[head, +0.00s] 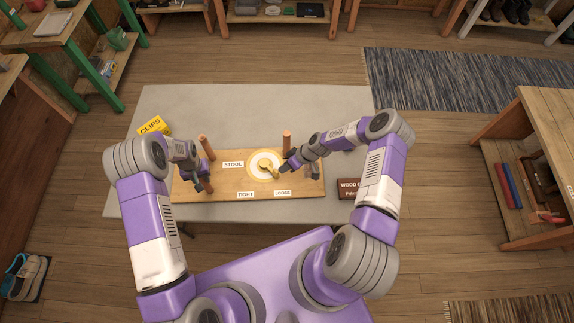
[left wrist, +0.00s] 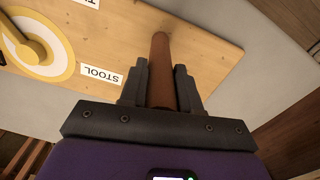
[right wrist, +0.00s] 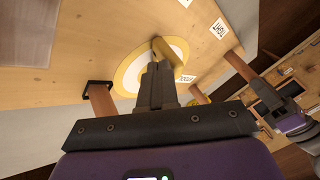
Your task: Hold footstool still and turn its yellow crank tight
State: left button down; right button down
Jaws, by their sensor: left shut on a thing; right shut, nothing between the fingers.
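The footstool (head: 222,188) is a wooden board lying with its brown legs pointing up on the grey table. Its yellow crank (head: 267,165) sits on a white disc with a yellow ring, near STOOL, TIGHT and LOOSE labels. My left gripper (head: 205,180) is shut on a front left leg; the left wrist view shows this leg (left wrist: 160,62) between the fingers. My right gripper (head: 285,169) is shut and empty beside the crank handle. In the right wrist view its closed fingertips (right wrist: 156,72) are right by the crank (right wrist: 174,58); whether they touch I cannot tell.
A yellow CLIPS box (head: 153,126) lies at the table's left. A dark brown labelled box (head: 349,188) is at the right, near my right arm. The back of the grey table (head: 260,108) is clear. A wooden shelf unit (head: 545,120) stands off to the right.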

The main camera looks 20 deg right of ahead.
pick_arm(q)
jog(key=shift+s+d+f, duration=0.1)
jog(key=shift+s+f, duration=0.15)
jog(key=shift+s, duration=0.05)
